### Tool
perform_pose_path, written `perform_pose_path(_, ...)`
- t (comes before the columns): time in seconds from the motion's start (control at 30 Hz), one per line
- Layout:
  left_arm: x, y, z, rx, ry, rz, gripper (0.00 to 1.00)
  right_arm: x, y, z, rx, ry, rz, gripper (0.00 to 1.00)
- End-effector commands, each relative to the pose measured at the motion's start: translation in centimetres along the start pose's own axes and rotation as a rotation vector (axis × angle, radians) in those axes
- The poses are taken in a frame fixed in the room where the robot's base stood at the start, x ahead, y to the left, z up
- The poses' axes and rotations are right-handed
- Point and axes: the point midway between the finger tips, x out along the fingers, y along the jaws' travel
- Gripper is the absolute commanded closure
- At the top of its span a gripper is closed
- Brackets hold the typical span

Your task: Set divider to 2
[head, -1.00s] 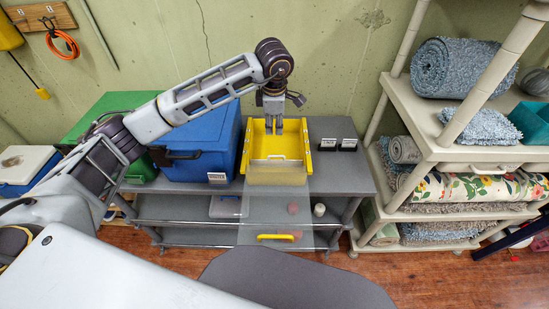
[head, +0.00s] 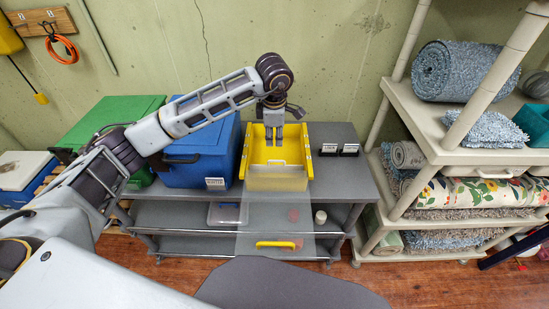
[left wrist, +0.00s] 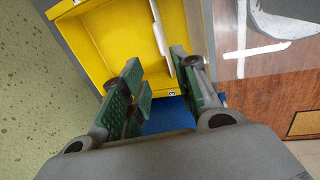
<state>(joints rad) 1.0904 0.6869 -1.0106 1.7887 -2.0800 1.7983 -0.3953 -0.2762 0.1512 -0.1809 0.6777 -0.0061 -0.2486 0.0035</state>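The open yellow bin (head: 305,163) sits on the grey shelf unit's top. In the left wrist view, the bin (left wrist: 100,45) holds a pale upright divider (left wrist: 161,38). A small number 3 shows on the bin's edge near the divider's end. My left gripper (head: 274,145) points down into the bin. In the left wrist view its green-padded fingers (left wrist: 157,62) are apart, with the divider's end appearing between them. I cannot tell whether either finger touches it. My right gripper is not in view.
A blue box (head: 200,160) stands close left of the bin, with a green box (head: 115,120) beyond. Two black label holders (head: 338,149) stand to its right. A rug rack (head: 455,157) is at right.

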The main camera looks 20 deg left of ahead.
Motion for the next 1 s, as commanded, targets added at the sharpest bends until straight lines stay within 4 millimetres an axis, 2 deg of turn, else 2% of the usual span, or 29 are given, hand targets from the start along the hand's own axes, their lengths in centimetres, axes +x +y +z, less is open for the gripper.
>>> perform_pose_path(0.1, 0.9, 0.0, 0.0, 0.0, 0.0, -0.002, 0.7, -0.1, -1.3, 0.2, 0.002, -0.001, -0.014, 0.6)
perform_pose_path(0.2, 2.0, -0.1, 0.0, 0.0, 0.002, -0.002, 0.7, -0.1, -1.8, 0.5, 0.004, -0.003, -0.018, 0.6)
perform_pose_path(0.63, 7.5, -0.1, 0.0, 0.0, 0.001, -0.003, 0.7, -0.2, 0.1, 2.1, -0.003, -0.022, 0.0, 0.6)
perform_pose_path(1.0, 12.0, -0.1, 0.0, 0.0, 0.001, -0.002, 0.7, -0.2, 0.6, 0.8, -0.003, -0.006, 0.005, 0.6)
